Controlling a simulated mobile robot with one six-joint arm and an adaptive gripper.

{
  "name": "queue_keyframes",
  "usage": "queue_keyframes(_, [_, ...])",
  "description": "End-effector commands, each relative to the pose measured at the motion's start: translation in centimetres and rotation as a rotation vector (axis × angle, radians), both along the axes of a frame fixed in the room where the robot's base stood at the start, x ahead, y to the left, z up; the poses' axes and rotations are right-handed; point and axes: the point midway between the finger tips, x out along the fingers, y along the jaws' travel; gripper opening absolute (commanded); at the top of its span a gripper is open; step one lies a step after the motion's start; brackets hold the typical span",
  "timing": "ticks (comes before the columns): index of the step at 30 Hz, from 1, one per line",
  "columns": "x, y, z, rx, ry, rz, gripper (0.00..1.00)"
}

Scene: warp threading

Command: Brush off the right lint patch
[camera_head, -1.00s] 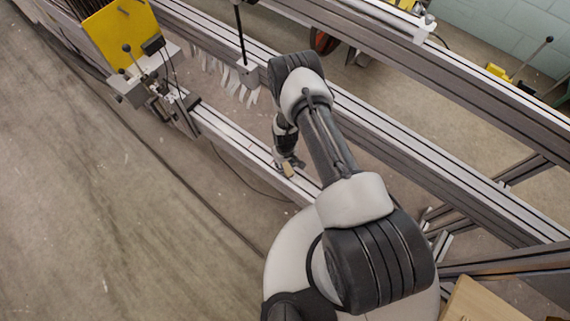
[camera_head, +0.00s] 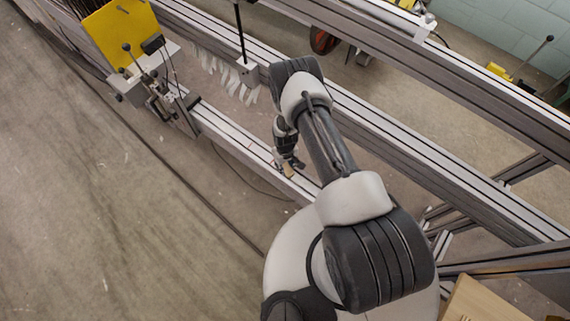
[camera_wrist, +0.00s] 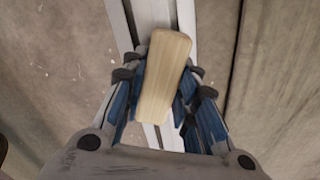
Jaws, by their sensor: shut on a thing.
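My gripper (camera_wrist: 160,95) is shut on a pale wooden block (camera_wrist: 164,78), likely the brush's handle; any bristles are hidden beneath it. In the head view my gripper (camera_head: 288,167) holds the tan block (camera_head: 289,172) at the near aluminium rail (camera_head: 240,147). The rail also shows beneath the block in the wrist view (camera_wrist: 186,15). I cannot tell whether the held thing touches the rail. I cannot make out a lint patch; the rail is partly covered by the block and gripper.
A yellow plate (camera_head: 120,35) and a clamp with black-knobbed levers (camera_head: 150,85) stand at the left. White strips (camera_head: 226,78) hang from the middle rail (camera_head: 400,150). A wooden box (camera_head: 482,303) is at the lower right.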

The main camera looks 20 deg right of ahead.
Motion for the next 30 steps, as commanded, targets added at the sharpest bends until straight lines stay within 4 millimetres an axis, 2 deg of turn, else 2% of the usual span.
queue_keyframes(11, [-0.2,-0.1,-0.5,0.000,0.001,-0.001,0.08])
queue_keyframes(21, [-2.4,-1.7,-0.2,0.001,0.001,-0.002,0.08])
queue_keyframes(30, [-3.2,-2.3,-0.2,0.000,0.001,0.000,0.08])
